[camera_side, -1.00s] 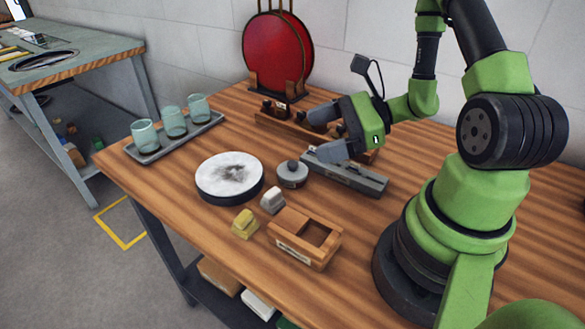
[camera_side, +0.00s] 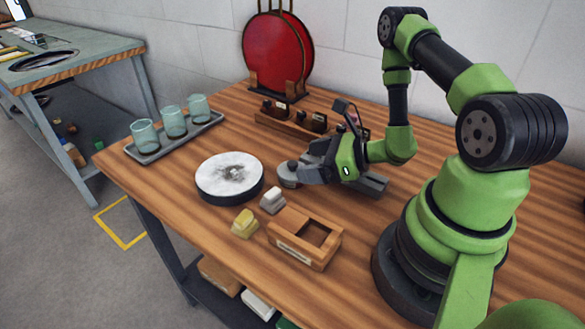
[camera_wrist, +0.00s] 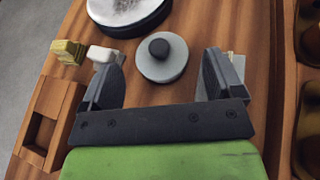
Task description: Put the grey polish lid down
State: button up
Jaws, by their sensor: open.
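The grey polish lid (camera_side: 287,176) is a round grey disc with a dark knob on top. It rests on the wooden table, right of the white-topped round pad (camera_side: 230,177). In the wrist view the lid (camera_wrist: 162,68) lies flat, ahead of and between the two jaws. My gripper (camera_side: 305,170) is open and low beside the lid, with its fingers hiding the lid's right part in the side view. In the wrist view my gripper (camera_wrist: 162,80) has its jaws wide apart with nothing between them. I cannot tell whether anything lies under the lid.
A white block (camera_side: 272,200), a yellow block (camera_side: 244,222) and an open wooden box (camera_side: 304,239) stand in front. A grey tray with glasses (camera_side: 150,157) is at left. A wooden rack (camera_side: 283,123) and a red disc (camera_side: 277,52) stand behind.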

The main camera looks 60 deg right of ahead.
aim_at(295, 163)
jog(key=x, duration=0.4)
jog(key=shift+a, duration=0.15)
jog(key=shift+c, duration=0.4)
jog(key=c, duration=0.6)
jog(key=shift+c, duration=0.4)
